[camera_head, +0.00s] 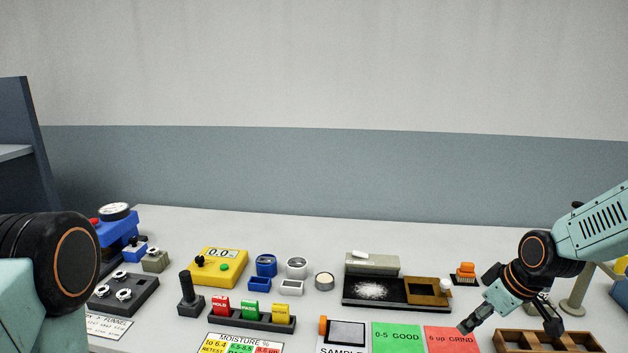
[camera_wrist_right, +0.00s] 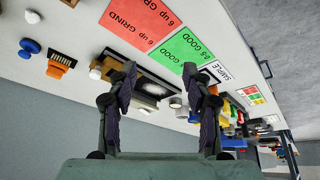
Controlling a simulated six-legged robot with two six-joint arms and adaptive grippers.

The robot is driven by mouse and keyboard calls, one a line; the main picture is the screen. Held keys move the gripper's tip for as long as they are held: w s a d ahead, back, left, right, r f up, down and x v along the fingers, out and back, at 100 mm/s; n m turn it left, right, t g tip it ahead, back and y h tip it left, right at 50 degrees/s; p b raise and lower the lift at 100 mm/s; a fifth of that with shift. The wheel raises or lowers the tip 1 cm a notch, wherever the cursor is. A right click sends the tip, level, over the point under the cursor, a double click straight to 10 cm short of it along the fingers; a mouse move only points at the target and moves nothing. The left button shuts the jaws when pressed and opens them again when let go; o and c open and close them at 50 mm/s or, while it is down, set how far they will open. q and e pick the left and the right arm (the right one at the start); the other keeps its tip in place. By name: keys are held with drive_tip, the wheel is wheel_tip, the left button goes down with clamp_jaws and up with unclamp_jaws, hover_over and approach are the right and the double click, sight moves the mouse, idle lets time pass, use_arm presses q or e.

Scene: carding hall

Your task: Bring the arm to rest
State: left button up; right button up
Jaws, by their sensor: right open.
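My right gripper (camera_head: 510,325) is at the right of the bench, with its two dark fingers spread and pointing down. Its fingertips are over the area between the red "6 up GRIND" card (camera_head: 452,340) and the wooden rack (camera_head: 507,345). In the right wrist view the fingers of my right gripper (camera_wrist_right: 161,70) stand apart with nothing between them. My left arm shows only as a link and joint at the left edge. Its gripper is out of view.
A black tray (camera_head: 420,306) with white fibre is left of the right gripper. An orange-handled brush (camera_head: 465,272) and a beige stand (camera_head: 574,303) are close to the right arm. A yellow meter (camera_head: 219,267) and several small pots are further left. The back of the bench is clear.

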drive_tip(key=s+a+f+m+b, duration=0.35)
drive_tip(key=a+f, duration=0.25)
drive_tip(key=f, duration=0.2)
drive_tip(key=s+a+f+m+b, duration=0.2)
drive_tip(key=s+a+f, duration=0.3)
drive_tip(key=f, duration=0.2)
drive_tip(key=s+a+f+g+b, duration=0.1)
drive_tip(key=s+f+g+b, duration=0.1)
drive_tip(key=s+f+b, duration=0.3)
drive_tip(key=s+a+f+g+h+b, duration=0.1)
drive_tip(key=s+f+b, duration=0.3)
drive_tip(key=s+f, duration=1)
drive_tip(key=s+a+g, duration=0.1)
drive_tip(key=s, duration=0.6)
drive_tip(key=shift+s+a+f+m+h+b, duration=0.15)
drive_tip(key=shift+s+a+m+h+b, duration=0.15)
drive_tip(key=shift+s+m+b, duration=0.1)
drive_tip(key=shift+a, duration=0.1)
drive_tip(key=shift+s, duration=0.1)
